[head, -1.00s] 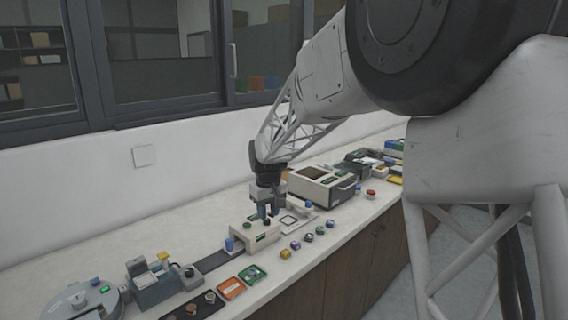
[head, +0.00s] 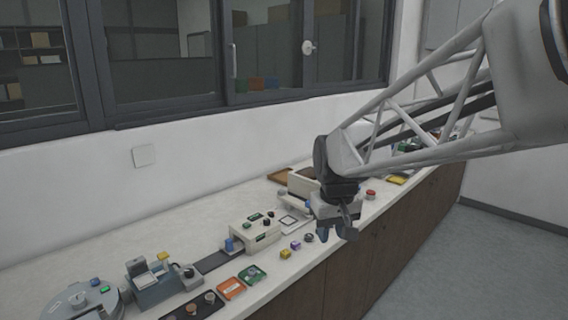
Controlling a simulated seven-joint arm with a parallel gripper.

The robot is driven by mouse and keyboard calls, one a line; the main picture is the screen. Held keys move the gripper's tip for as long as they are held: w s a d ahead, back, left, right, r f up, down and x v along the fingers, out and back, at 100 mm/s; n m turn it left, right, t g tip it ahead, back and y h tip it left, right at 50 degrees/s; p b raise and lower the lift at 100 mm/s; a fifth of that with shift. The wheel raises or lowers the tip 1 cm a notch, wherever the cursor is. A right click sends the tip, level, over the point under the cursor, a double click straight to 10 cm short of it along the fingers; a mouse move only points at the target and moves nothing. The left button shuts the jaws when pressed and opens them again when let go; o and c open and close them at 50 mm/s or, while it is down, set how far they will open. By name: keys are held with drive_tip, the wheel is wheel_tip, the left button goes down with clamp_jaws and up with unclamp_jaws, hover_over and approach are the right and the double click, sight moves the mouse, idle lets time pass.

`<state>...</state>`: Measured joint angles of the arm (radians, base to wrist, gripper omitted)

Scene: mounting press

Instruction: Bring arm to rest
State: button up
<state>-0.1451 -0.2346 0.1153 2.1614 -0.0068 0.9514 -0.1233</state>
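My gripper (head: 338,234) hangs from my arm at the right of the middle in the head view. It is over the front edge of the white counter (head: 130,238), to the right of the cream press unit (head: 256,232). Its fingers point down and look small and dark, and I cannot tell how far apart they are. I see nothing clearly held between them. My arm hides part of the counter behind it.
A cream box machine (head: 298,184) stands behind my gripper. Small coloured pieces, including a yellow one (head: 285,254), lie along the front edge. A blue-grey machine (head: 150,286) stands at left. A red button (head: 370,194) is to the right. Floor (head: 450,265) at right is clear.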

drive_tip(key=s+d+f+m, duration=0.1)
drive_tip(key=s+d, duration=0.3)
drive_tip(key=s, duration=0.7)
drive_tip(key=s+d+f+m, duration=0.2)
drive_tip(key=s+d+f, duration=0.1)
drive_tip(key=s, duration=0.9)
drive_tip(key=shift+s+d+t, duration=0.2)
drive_tip(key=shift+d+t, duration=0.2)
drive_tip(key=shift+d, duration=0.1)
idle(0.9)
